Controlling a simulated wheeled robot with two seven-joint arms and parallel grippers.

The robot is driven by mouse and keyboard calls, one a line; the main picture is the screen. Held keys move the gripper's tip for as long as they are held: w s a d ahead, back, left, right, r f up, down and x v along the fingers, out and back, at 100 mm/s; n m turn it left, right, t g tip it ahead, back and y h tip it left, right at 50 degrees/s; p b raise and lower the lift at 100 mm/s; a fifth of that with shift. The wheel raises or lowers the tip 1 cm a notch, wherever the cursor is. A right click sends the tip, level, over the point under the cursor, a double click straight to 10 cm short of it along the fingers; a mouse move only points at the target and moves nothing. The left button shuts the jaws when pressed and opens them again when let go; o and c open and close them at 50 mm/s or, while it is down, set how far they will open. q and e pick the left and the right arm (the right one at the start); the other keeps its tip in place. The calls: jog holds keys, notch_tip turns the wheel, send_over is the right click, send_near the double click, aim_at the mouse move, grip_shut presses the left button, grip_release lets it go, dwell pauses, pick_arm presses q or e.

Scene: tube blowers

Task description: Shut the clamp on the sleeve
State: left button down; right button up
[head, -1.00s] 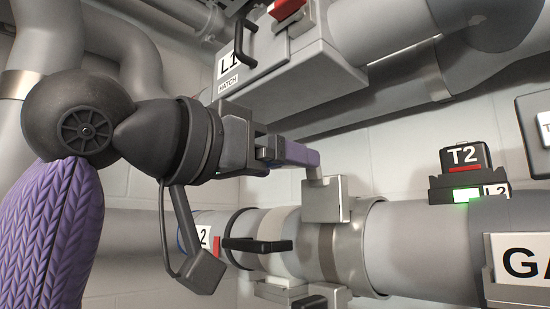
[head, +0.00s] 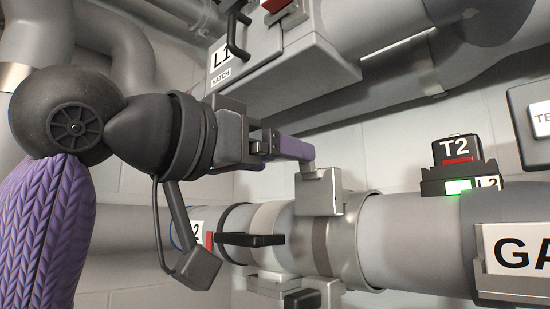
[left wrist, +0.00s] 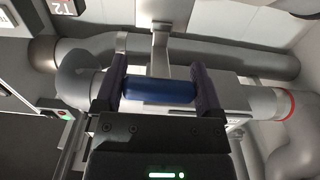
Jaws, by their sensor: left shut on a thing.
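The sleeve (head: 268,238) is a pale band around the grey horizontal pipe. The clamp (head: 319,191) has a metal block on top and a metal band around the pipe beside the sleeve. A metal stem rises from the block. My left gripper (head: 300,149) is above the clamp at the top of this stem. In the left wrist view, its dark purple fingers (left wrist: 160,78) are shut on the blue handle (left wrist: 158,92) at the end of the stem (left wrist: 159,50). The fingers hide this handle in the head view. My right gripper is not in view.
A black handle (head: 250,240) juts out in front of the sleeve. The L1 hatch box (head: 290,75) hangs above my left gripper. A T2 unit (head: 455,160) with a green light sits on the pipe to the right. Metal blocks (head: 310,292) show below the pipe.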

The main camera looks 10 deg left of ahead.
pick_arm(q)
jog(key=f+t+h+b, duration=0.2)
jog(key=b, duration=0.3)
jog(key=f+t+h+b, duration=0.2)
jog(key=t+b, duration=0.1)
jog(key=b, duration=0.2)
jog(key=shift+w+d+f, duration=0.1)
jog(key=shift+w+f, duration=0.1)
jog(key=shift+f, duration=0.15)
dwell(0.3)
grip_release()
jog(key=shift+s+a+t, duration=0.15)
jog(key=shift+a+t, duration=0.05)
jog(key=shift+t, duration=0.1)
jog(key=b+v, duration=0.4)
jog(key=v, duration=0.6)
jog(key=shift+s+a, duration=0.2)
jog(key=shift+a, duration=0.05)
